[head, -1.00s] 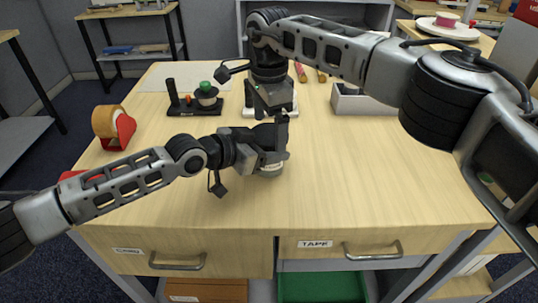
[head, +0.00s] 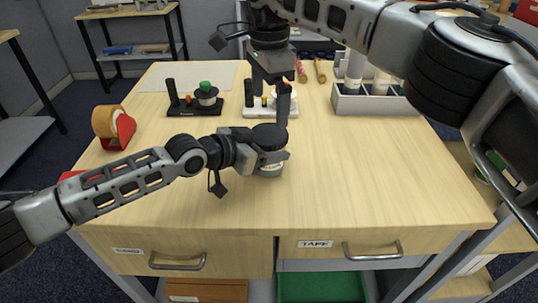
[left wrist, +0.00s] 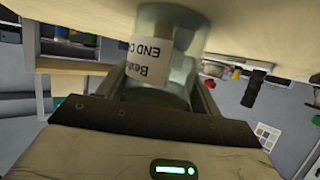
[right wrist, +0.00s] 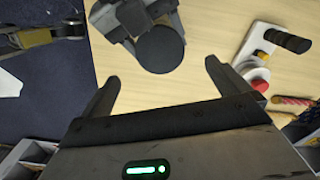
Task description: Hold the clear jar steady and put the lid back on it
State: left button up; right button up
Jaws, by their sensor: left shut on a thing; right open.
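The clear jar (head: 271,171) stands upright near the middle of the table, with a pale label. My left gripper (head: 275,158) is shut around it from the left. In the left wrist view the jar (left wrist: 168,55) sits between the fingers, its label facing the camera. A round dark lid (head: 269,137) rests on top of the jar. The lid also shows from above in the right wrist view (right wrist: 160,48); how tightly it sits cannot be told. My right gripper (right wrist: 160,82) is open and empty, above and just behind the lid, apart from it.
A white stand (head: 262,113) with a dark post is behind the jar. A black stand (head: 190,108) with a green-topped piece is behind left. A tape dispenser (head: 122,130) stands at the left, a white divided bin (head: 372,105) at back right. The right front table is clear.

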notch_tip(320, 180, up, 10)
jog(key=shift+f, duration=0.2)
pick_arm(q)
jog(key=o, duration=2)
jog(key=shift+c, duration=0.2)
jog(key=shift+a, duration=0.1)
jog(key=b+v, duration=0.1)
jog(key=v, duration=1.4)
jog(key=shift+s+a+r, duration=0.2)
jog(key=shift+a+r, duration=0.05)
jog(key=shift+r, duration=0.05)
pick_arm(e)
jog(key=shift+f, duration=0.55)
